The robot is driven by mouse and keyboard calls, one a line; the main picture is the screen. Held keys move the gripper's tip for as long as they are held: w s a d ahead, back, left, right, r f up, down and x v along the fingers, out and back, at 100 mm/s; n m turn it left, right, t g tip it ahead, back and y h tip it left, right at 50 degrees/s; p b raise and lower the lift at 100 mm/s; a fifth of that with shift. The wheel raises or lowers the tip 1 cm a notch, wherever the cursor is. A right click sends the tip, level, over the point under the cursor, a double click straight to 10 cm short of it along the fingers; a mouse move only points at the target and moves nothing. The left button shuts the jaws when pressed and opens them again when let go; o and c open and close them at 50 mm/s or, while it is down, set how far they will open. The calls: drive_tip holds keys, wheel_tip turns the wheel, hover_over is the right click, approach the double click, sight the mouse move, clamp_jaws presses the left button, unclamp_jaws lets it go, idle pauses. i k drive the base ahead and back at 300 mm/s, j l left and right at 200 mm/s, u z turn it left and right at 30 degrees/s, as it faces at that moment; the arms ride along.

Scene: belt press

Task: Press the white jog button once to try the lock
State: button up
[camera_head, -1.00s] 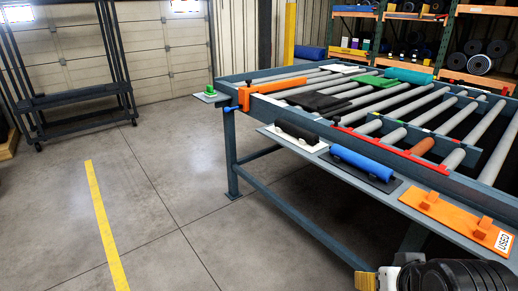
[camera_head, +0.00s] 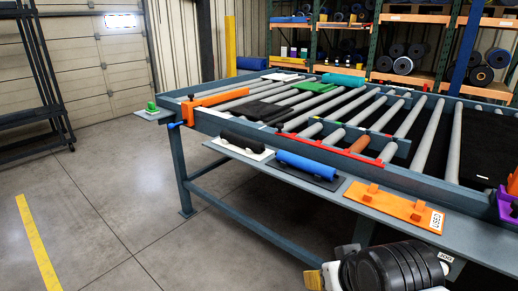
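I cannot make out a white jog button in this view. A green knob-like piece (camera_head: 151,106) sits on a small grey plate at the left end of the roller table (camera_head: 182,160). An orange clamp-like bar (camera_head: 215,97) with a blue handle lies across the table's near left corner. At the right edge is a purple part (camera_head: 508,205) with an orange piece above it, both cut off. My black arm shows at the bottom, with a tan piece at its left end. No gripper fingers can be made out, and the arm is apart from the table's fittings.
The front ledge holds a black-handled white float (camera_head: 248,146), a blue roller (camera_head: 307,165) on a dark plate, and an orange board (camera_head: 393,203) labelled "USED". Green and black pieces lie on the rollers. Shelves (camera_head: 420,18) stand behind. The floor at left is open, with a yellow line.

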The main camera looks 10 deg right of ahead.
sight(445, 268)
drive_tip(key=z, duration=1.45)
